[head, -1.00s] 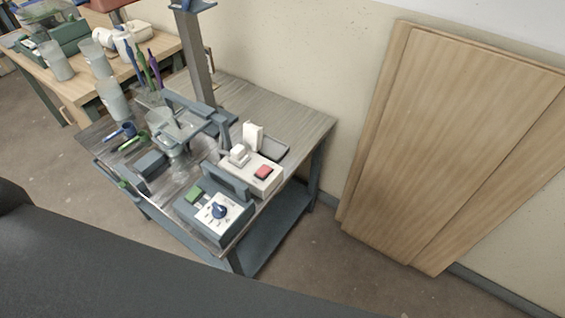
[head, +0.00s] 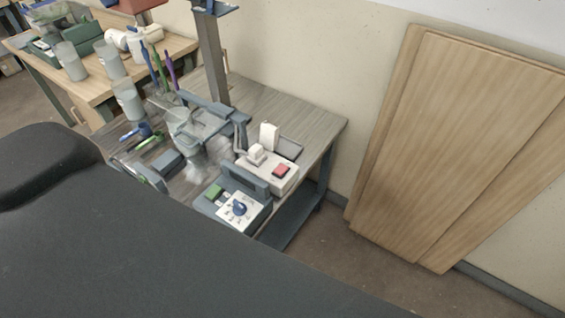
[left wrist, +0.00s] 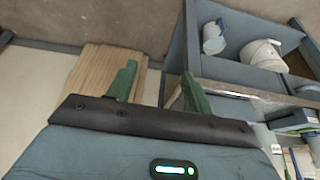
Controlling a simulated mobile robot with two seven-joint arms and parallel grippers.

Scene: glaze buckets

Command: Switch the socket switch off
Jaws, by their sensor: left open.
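The socket box (head: 267,173) is white and sits on the grey workbench near its right front edge. A red switch (head: 282,170) is on its right part, and a white plug (head: 257,152) stands at its back left. I cannot tell the switch's position at this size. My left gripper (left wrist: 158,88) shows only in the left wrist view, with its two green fingers apart and nothing between them. It is away from the socket box, which that view does not show. My right gripper is in neither view.
A control box with a blue knob (head: 239,208) stands in front of the socket box. A glaze bucket (head: 185,128) and mixer stand (head: 212,60) are behind left. Wooden boards (head: 450,150) lean on the wall at right. The left wrist view shows shelving with a white bucket (left wrist: 262,58).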

